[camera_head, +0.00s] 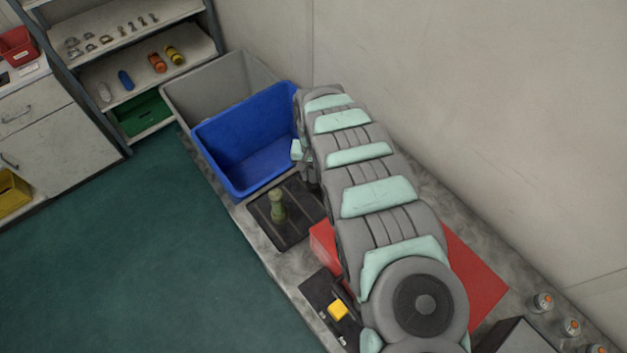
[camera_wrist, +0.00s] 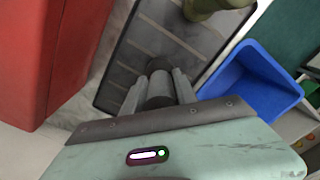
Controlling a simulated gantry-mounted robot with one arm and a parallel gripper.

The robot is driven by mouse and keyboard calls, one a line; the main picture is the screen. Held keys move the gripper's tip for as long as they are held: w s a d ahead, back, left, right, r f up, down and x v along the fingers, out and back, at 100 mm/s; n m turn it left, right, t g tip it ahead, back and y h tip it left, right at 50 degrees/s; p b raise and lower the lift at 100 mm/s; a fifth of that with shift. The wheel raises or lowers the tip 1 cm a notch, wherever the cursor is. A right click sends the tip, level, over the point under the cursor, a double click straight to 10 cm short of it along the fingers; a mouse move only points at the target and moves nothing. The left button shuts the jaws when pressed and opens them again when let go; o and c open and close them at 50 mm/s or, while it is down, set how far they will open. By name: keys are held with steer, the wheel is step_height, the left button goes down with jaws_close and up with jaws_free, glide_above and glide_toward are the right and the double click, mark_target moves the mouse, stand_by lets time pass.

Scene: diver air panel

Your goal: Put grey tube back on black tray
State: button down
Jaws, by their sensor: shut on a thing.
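The black tray (camera_head: 300,232) lies on the grey bench, just in front of the blue bin. It also shows in the wrist view (camera_wrist: 125,72) with its ribbed floor. In the wrist view my gripper (camera_wrist: 163,82) is shut on the grey tube (camera_wrist: 159,92), a short dark grey cylinder seen nearly end-on between the fingers. The tube appears over the tray; I cannot tell whether it touches. In the head view my arm hides most of the gripper and the tube. An olive-green fitting (camera_head: 277,204) stands on the tray, beside the tube in the wrist view (camera_wrist: 212,6).
The blue bin (camera_head: 245,140) and a grey bin (camera_head: 205,83) stand beyond the tray. A red box (camera_head: 475,275) is beneath my arm. A dark plate with a yellow block (camera_head: 338,310) lies nearer on the bench. The shelves hold several small fittings.

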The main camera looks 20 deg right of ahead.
mark_target(314, 182)
step_height(314, 182, down, 3)
steer(key=shift+a+f, duration=0.1)
steer(key=shift+f, duration=0.35)
steer(key=shift+f, duration=0.1)
steer(key=c, duration=1)
jaws_free()
steer(key=shift+o, duration=0.2)
steer(key=shift+r, duration=6.1)
